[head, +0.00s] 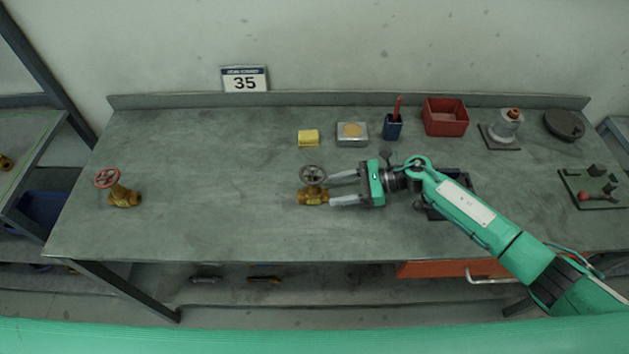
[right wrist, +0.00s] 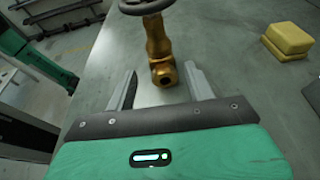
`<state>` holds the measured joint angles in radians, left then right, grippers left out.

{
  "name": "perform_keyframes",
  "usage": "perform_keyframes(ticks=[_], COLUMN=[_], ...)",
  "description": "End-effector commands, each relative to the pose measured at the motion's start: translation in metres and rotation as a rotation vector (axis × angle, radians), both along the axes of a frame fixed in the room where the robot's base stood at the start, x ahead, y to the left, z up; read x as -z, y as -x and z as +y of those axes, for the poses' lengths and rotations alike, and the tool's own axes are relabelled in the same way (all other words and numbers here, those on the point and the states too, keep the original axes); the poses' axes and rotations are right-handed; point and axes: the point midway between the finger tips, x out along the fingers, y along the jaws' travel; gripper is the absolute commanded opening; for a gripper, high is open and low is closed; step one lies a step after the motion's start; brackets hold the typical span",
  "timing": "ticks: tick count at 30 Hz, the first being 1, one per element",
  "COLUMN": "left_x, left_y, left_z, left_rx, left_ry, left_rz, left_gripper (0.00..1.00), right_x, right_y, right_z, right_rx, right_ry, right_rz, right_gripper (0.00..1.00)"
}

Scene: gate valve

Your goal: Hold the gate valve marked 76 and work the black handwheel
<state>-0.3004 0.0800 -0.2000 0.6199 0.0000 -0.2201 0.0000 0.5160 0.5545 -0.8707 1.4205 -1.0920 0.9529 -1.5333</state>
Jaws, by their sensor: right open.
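A brass gate valve (head: 313,197) with a black handwheel (head: 313,175) lies on the middle of the workbench. My right gripper (head: 331,188) comes from the right, open, its fingertips close to the valve's right end. In the right wrist view the brass valve (right wrist: 160,62) stands just ahead, between the lines of the two open fingers (right wrist: 160,82), with the black handwheel (right wrist: 143,4) cut off at the top. I cannot read a number on this valve. A second brass valve (head: 125,197) with a red handwheel (head: 107,178) sits at the bench's left. My left gripper is not in view.
On the workbench (head: 220,220), a yellow block (head: 308,138), a metal tin (head: 352,134), a blue cup (head: 393,128) and a red bin (head: 445,117) stand along the back. A sign reads 35. The bench between the two valves is clear.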

Motion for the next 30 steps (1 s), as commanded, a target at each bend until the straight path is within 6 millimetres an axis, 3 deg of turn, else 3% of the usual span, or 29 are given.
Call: perform_keyframes(ticks=[4, 6, 12, 26, 30], left_x=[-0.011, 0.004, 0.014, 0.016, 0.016], left_y=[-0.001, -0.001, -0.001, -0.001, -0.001], left_z=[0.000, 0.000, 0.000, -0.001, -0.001], left_rx=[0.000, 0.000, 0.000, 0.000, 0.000], left_ry=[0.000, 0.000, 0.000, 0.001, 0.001], left_rz=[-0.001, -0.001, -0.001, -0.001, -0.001], left_gripper=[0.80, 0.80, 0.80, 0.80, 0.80], right_x=[0.004, 0.014, 0.017, 0.018, 0.018], right_y=[0.000, 0.000, -0.001, 0.000, 0.000], right_z=[0.023, 0.032, 0.051, 0.059, 0.058], right_rx=[0.000, 0.000, 0.001, 0.002, 0.002], right_ry=[-0.002, -0.002, -0.002, -0.001, -0.001], right_rz=[0.000, -0.001, -0.001, -0.001, -0.001], right_gripper=[0.54, 0.54, 0.54, 0.54, 0.26])
